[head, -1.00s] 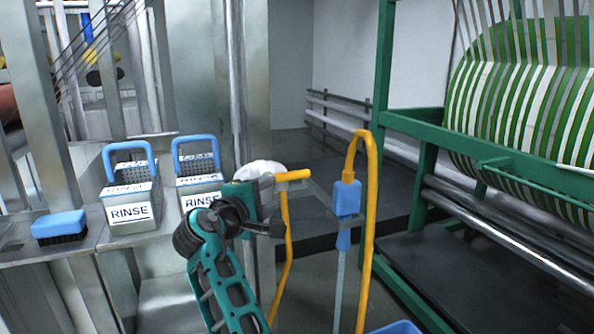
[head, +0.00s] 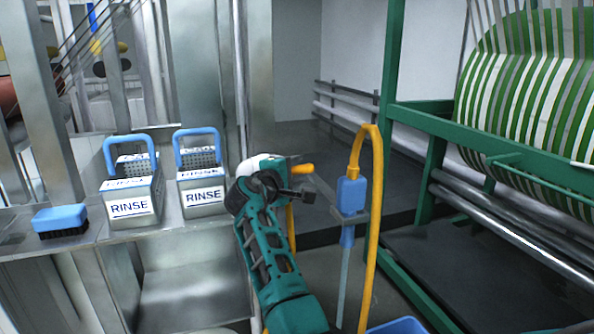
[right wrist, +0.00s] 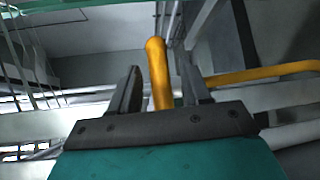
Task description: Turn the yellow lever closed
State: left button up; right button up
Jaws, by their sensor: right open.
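The yellow lever (head: 303,168) shows as a short, roughly level yellow bar just beyond my right gripper in the head view. My right gripper (head: 300,192) is at the lever, its arm coming up from below and hiding part of it. In the right wrist view the open right gripper (right wrist: 163,92) has a finger on each side of an upright yellow bar (right wrist: 157,72), which looks like the lever. Whether the fingers touch it I cannot tell. My left gripper is not in view.
A yellow hooked pipe (head: 374,215) and a blue fitting (head: 351,195) stand right of my gripper. Two RINSE baskets (head: 130,207) (head: 203,198) and a blue brush (head: 60,219) sit on the left steel shelf. A green frame (head: 390,75) with striped webbing (head: 520,100) is at the right.

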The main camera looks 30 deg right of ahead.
jog(key=shift+x, duration=0.85)
jog(key=shift+c, duration=0.3)
grip_shut()
